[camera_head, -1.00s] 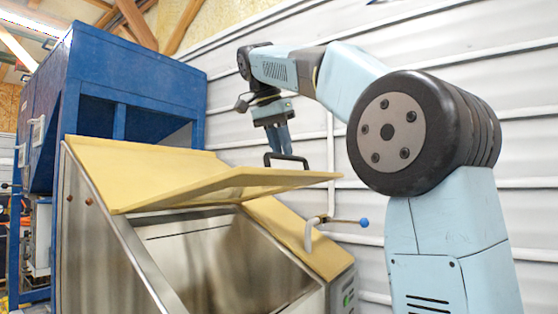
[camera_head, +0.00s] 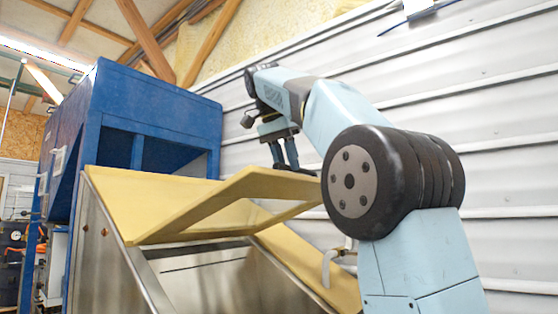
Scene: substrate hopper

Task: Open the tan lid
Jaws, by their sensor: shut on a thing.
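The tan lid (camera_head: 225,200) of the steel hopper (camera_head: 210,280) is partly raised. Its right part stands up at a slant and shows its underside frame, with a gap over the hopper's opening. My gripper (camera_head: 285,163) is at the lid's raised upper right edge, shut on the lid's dark handle, which is mostly hidden by the fingers and the lid's edge.
A tall blue frame (camera_head: 150,100) stands behind the hopper at left. A ribbed white wall (camera_head: 400,70) runs behind my arm. A pale curved lever (camera_head: 335,258) stands at the hopper's right side, partly hidden by my arm.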

